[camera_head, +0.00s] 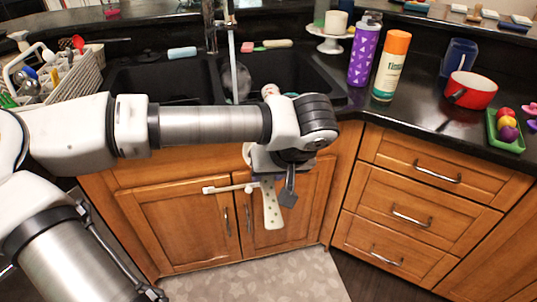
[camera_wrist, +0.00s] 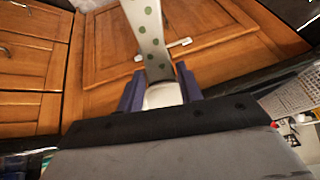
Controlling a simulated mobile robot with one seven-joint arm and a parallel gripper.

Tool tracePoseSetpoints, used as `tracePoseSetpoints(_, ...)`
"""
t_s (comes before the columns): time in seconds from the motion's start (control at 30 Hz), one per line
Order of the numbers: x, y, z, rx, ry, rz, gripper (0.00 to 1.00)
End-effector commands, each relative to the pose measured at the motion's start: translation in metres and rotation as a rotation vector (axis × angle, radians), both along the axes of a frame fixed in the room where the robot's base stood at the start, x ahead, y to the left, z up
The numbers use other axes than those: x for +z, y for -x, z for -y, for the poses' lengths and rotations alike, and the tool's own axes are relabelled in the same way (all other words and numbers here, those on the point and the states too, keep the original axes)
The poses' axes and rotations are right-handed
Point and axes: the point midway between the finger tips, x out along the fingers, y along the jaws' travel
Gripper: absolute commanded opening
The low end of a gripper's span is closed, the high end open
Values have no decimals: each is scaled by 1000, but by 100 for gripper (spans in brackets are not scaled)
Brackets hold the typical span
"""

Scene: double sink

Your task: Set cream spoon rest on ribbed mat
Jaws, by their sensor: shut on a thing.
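A long cream piece with green dots, which I take to be the spoon rest (camera_head: 271,207), hangs downward from my gripper (camera_head: 271,183) in front of the sink cabinet. The wrist view shows the spoon rest (camera_wrist: 147,30) with its near end between the two blue-purple fingers of my gripper (camera_wrist: 160,92), which is shut on it. It is held in the air, below counter height, apart from the counter. I cannot make out a ribbed mat in either view.
The dark double sink (camera_head: 165,82) lies behind my arm. A dish rack (camera_head: 78,80) stands at left. A purple bottle (camera_head: 363,52), orange-capped can (camera_head: 390,68), red pot (camera_head: 470,90) and green tray (camera_head: 492,128) stand at right. A pale bar (camera_head: 228,188) shows before the cabinet.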

Motion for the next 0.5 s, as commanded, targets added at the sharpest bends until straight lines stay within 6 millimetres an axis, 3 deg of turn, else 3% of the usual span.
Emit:
tracePoseSetpoints(0.27,-126,-33,10,-31,1,-7,8)
tracePoseSetpoints(0.5,-275,-73,21,-63,0,-6,8)
